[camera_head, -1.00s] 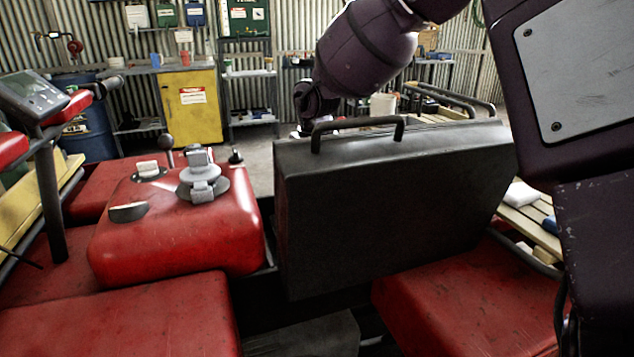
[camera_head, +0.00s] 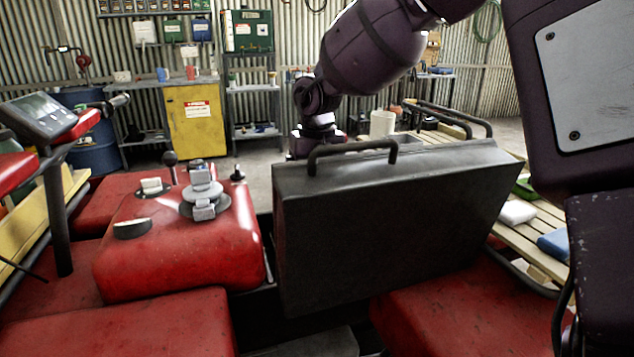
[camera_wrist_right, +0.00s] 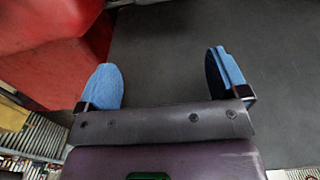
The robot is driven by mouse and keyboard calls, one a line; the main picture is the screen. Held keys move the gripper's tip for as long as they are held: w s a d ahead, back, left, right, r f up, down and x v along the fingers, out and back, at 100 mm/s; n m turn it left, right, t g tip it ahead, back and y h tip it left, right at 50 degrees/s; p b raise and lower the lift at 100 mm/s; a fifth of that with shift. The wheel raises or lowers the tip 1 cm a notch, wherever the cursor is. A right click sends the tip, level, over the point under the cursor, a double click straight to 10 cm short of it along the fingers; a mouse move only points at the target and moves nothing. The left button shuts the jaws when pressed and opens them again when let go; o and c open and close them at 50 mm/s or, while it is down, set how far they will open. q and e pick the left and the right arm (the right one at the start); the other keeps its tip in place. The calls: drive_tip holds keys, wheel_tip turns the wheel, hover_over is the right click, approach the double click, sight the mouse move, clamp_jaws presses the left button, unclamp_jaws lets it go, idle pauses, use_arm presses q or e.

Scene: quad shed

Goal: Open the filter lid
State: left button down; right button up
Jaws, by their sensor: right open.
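The filter lid seems to be the large dark grey panel (camera_head: 390,230) with a bar handle (camera_head: 350,145) on its top edge, standing steeply upright between the red body parts in the head view. My right arm reaches down behind it, and the lid hides the right gripper there. In the right wrist view my right gripper (camera_wrist_right: 170,80) is open and empty, its two blue fingertips wide apart. They point at a plain dark grey surface (camera_wrist_right: 165,45); I cannot tell whether they touch it. My left gripper is not in view.
A red tank (camera_head: 180,245) with a grey cap (camera_head: 203,195) stands left of the panel, a red fender (camera_head: 465,300) at right. A slatted wooden rack (camera_head: 535,225) lies behind at right. A yellow cabinet (camera_head: 197,125) stands against the back wall.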

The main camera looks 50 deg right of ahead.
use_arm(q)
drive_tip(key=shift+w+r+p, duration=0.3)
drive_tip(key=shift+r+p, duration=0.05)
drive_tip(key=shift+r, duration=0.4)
use_arm(e)
drive_tip(key=shift+s+a+r, duration=0.15)
drive_tip(key=shift+s+r, duration=0.15)
drive_tip(key=shift+r, duration=0.45)
drive_tip(key=shift+s+a+r, duration=0.15)
drive_tip(key=shift+s+r, duration=0.15)
drive_tip(key=shift+r, duration=0.4)
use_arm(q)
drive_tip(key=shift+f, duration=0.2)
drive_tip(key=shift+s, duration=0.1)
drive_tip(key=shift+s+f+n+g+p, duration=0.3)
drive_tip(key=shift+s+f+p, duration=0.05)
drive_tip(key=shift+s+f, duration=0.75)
use_arm(e)
wheel_tip(320, 180, up, 11)
drive_tip(key=shift+f, duration=0.15)
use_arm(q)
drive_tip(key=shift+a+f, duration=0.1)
